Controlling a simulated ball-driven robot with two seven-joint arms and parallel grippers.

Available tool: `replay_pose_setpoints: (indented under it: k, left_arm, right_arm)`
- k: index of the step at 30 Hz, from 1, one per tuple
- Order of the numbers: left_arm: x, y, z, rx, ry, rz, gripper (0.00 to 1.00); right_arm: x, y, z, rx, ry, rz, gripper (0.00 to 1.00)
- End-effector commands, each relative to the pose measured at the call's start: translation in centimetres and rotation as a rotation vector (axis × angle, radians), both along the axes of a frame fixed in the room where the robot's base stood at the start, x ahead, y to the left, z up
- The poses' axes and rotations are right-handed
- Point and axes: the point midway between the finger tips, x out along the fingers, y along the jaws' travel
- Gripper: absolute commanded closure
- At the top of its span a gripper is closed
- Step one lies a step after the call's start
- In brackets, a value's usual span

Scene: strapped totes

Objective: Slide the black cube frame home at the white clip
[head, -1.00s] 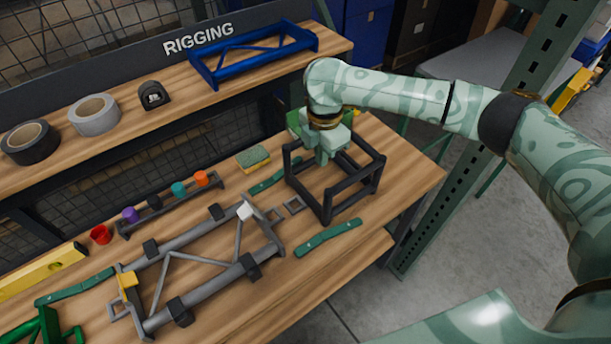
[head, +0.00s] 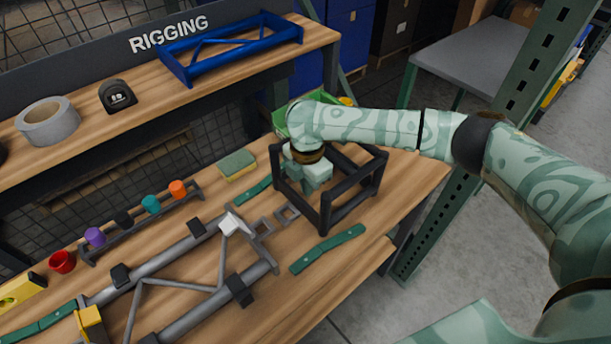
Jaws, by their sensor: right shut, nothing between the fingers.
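The black cube frame (head: 326,213) stands upright on the bench near its right end. My right gripper (head: 317,180) is shut with nothing between its fingers. It points down at the frame's open top, on its left side. I cannot tell whether it touches a bar. The white clip (head: 231,224) sits at the far right corner of the grey tube truss (head: 170,267), left of the cube frame. My left gripper is not in view.
Green straps (head: 328,249) lie on the bench on both sides of the cube frame. A sponge (head: 237,164) and a rack of coloured caps (head: 150,222) lie behind the truss. A green bin (head: 286,118) is behind my right wrist. A yellow clip (head: 90,323) holds the truss's near-left end.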

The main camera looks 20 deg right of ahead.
Motion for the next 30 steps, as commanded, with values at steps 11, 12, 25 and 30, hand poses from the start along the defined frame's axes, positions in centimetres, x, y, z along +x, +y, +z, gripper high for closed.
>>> replay_pose_setpoints:
  k: [11, 12, 25, 30]
  left_arm:
    - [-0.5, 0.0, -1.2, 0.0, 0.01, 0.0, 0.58]
    - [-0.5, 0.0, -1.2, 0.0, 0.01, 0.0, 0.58]
    - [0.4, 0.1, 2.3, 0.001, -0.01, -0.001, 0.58]
    - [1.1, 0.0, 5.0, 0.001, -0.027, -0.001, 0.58]
  right_arm:
    - [0.0, 0.0, -2.7, 0.0, 0.0, 0.0, 1.0]
    - [0.0, 0.0, -2.7, 0.0, -0.001, 0.0, 1.0]
    - [-1.0, 3.0, -1.6, 0.004, -0.002, 0.003, 1.0]
    - [-2.3, 6.5, -1.8, 0.004, -0.001, 0.003, 1.0]
